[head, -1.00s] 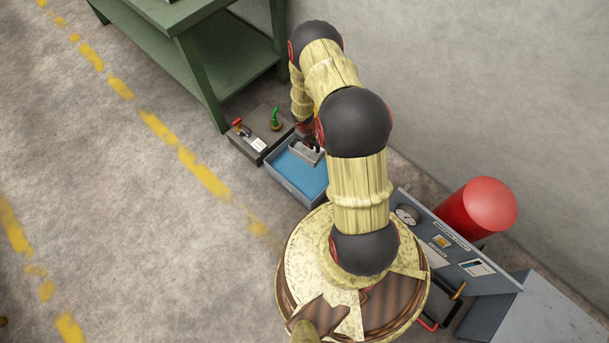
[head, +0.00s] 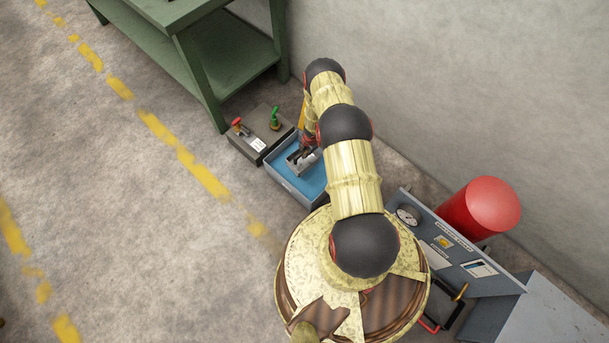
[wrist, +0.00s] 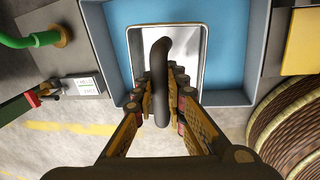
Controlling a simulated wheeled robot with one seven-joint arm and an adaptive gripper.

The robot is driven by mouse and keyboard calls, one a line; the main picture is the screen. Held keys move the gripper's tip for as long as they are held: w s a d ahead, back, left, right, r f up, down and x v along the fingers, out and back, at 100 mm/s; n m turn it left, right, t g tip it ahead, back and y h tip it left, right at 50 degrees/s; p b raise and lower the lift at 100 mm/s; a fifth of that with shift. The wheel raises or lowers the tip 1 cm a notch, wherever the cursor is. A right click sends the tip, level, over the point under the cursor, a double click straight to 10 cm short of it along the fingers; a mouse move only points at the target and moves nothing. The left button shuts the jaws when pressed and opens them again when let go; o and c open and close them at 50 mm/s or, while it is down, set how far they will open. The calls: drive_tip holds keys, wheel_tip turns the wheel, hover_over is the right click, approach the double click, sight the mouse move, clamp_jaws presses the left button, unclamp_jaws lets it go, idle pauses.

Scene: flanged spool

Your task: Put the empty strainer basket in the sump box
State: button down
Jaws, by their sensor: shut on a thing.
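My gripper (wrist: 165,88) is shut on the dark hooked handle (wrist: 161,55) of the metal strainer basket (wrist: 196,48). The basket has a bright rim and looks empty where I can see in. In the head view the basket (head: 296,165) hangs at or over the upper part of a grey-walled tray with a blue floor (head: 283,182). I cannot tell whether it touches that floor. The tray wall also shows in the wrist view (wrist: 98,45). My arm hides part of the basket and tray. No label shows which container is the sump box.
A dark box (head: 247,144) with a red-handled valve and a green fitting stands left of the tray. A green bench (head: 210,107) is behind. At right are a grey gauge panel (head: 440,235) and a red cylinder (head: 482,207). The floor at left is clear.

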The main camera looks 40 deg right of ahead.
drive_tip(key=shift+n, duration=0.7)
drive_tip(key=x, duration=0.1)
drive_tip(key=b+x, duration=0.1)
drive_tip(key=x, duration=0.1)
drive_tip(key=a+b+x, duration=0.1)
drive_tip(key=x, duration=0.1)
drive_tip(key=shift+s+f, duration=0.25)
drive_tip(key=s+b+x, duration=0.2)
drive_tip(key=b+x, duration=0.3)
drive_tip(key=x, duration=0.5)
drive_tip(key=shift+f, duration=0.2)
drive_tip(key=shift+f, duration=0.6)
drive_tip(key=c, duration=1.8)
unclamp_jaws()
drive_tip(key=shift+r, duration=0.1)
